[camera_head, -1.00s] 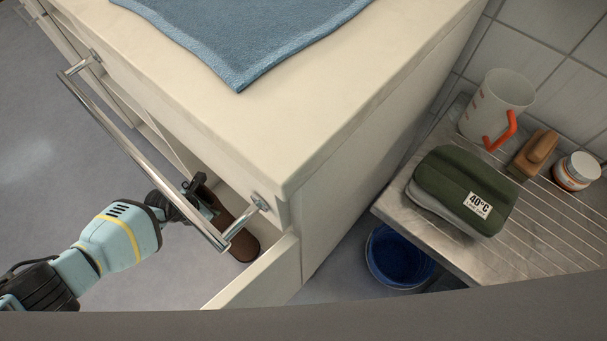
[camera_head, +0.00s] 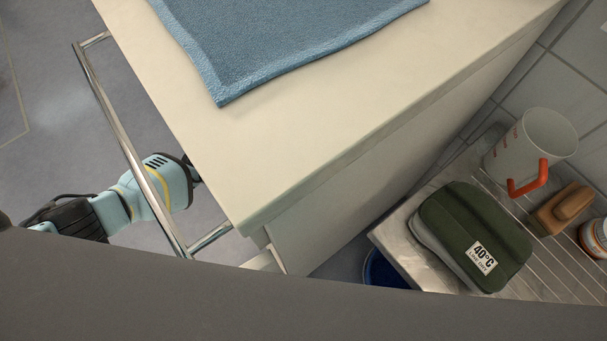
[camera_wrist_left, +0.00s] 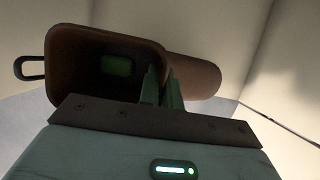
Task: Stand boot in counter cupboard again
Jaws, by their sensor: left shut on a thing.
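The brown boot (camera_wrist_left: 194,77) shows in the left wrist view, its open shaft facing the camera and a dark pull loop at its left. My left gripper (camera_wrist_left: 160,92) is shut on the boot at the shaft's edge. Pale cupboard walls (camera_wrist_left: 245,30) surround it at the sides and above. In the head view, my left arm reaches under the counter (camera_head: 330,110), whose top hides the boot and my left gripper's fingers. My right gripper is not in view.
A metal rail (camera_head: 125,140) stands out from the counter front, beside my left arm. A blue towel (camera_head: 270,45) lies on top. At right, a shelf (camera_head: 400,240) holds a green labelled bag (camera_head: 470,230), a jug (camera_head: 530,145) and a brush (camera_head: 562,208). A blue bucket (camera_head: 385,270) is below.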

